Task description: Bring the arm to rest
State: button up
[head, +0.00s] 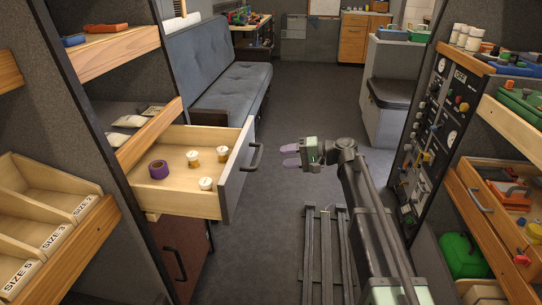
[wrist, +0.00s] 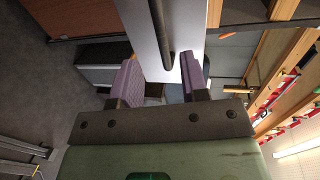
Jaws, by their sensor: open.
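My gripper (head: 291,156) is in the middle of the head view, at the end of my dark arm, which reaches up from the bottom right. Its purple fingers point left, toward the pulled-out drawer (head: 232,190) in the left cabinet. The fingers are apart with nothing between them. A gap of floor shows between the fingertips and the drawer's dark handle (head: 256,156). In the wrist view, my gripper (wrist: 160,75) is open, and the handle (wrist: 160,30) and pale drawer front (wrist: 190,40) appear ahead of the fingers.
The open drawer holds a purple tape roll (head: 158,169) and several white-topped jars. Labelled wooden bins (head: 40,225) stand at left. A control panel (head: 428,130) and an open drawer (head: 490,200) are at right. The floor (head: 300,105) beyond my gripper is clear.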

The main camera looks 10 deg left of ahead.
jog(key=shift+d+r, duration=0.1)
jog(key=shift+d, duration=0.25)
jog(key=s+d+f+t+h, duration=0.1)
jog(key=s+d+f+h, duration=0.7)
jog(key=s+d+f, duration=0.25)
jog(key=s+d+f+m+h, duration=0.1)
jog(key=s+d+f+h, duration=0.2)
jog(key=s+d+h, duration=1)
jog(key=s+d+r+y+p, duration=0.1)
jog(key=d+r+y+p, duration=0.1)
jog(key=r+p, duration=1)
jog(key=s+d+r+y+p, duration=0.1)
jog(key=d+r+y+p, duration=0.2)
jog(key=r+p, duration=0.9)
jog(key=shift+s+r+t+p, duration=0.15)
jog(key=shift+r+t+p, duration=0.15)
jog(key=shift+p, duration=0.1)
